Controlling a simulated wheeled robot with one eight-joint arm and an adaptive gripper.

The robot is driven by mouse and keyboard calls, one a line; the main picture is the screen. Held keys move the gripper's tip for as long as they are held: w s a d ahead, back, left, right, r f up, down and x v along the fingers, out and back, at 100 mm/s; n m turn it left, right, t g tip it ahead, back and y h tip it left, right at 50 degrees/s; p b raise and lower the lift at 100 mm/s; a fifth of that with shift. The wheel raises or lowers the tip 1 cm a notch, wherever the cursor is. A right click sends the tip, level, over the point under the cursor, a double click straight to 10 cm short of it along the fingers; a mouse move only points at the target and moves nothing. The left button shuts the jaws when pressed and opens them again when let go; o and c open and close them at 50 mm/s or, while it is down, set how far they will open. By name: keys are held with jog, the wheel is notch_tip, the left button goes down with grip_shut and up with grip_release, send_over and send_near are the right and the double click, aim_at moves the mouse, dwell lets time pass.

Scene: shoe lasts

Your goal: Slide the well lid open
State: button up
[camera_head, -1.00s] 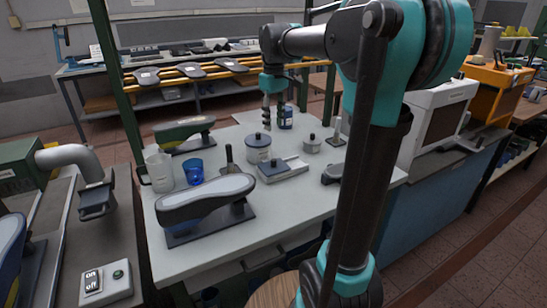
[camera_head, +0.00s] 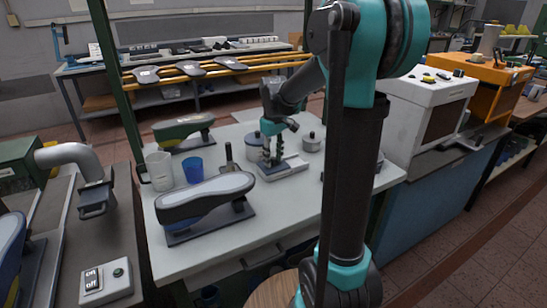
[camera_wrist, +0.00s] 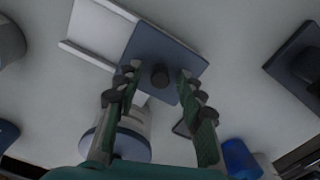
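The well is a low white block with rails (camera_head: 291,168) on the bench, also seen in the wrist view (camera_wrist: 96,28). Its lid is a square blue-grey plate with a dark round knob (camera_wrist: 168,52), lying over one end of the well. In the head view my gripper mostly hides the lid. My gripper (camera_wrist: 158,73) points down over the lid, and it also shows in the head view (camera_head: 272,161). Its two fingers are apart, one on each side of the knob, with gaps visible. I cannot tell how far the fingertips are above the plate.
A lidded pot (camera_head: 253,146) stands close behind the gripper and a smaller pot (camera_head: 311,143) at the right. A blue cup (camera_head: 193,170), a white jug (camera_head: 159,171) and a shoe last on a stand (camera_head: 205,197) are left. The front right bench top is clear.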

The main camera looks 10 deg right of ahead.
jog(key=shift+c, duration=0.6)
grip_shut()
jog(key=w+d, duration=0.1)
jog(key=d, duration=0.1)
jog(key=w+d, duration=0.1)
jog(key=d, duration=0.5)
jog(key=shift+w+d, duration=0.2)
jog(key=shift+w, duration=0.2)
jog(key=shift+o, duration=0.6)
grip_release()
jog(key=shift+d, duration=0.1)
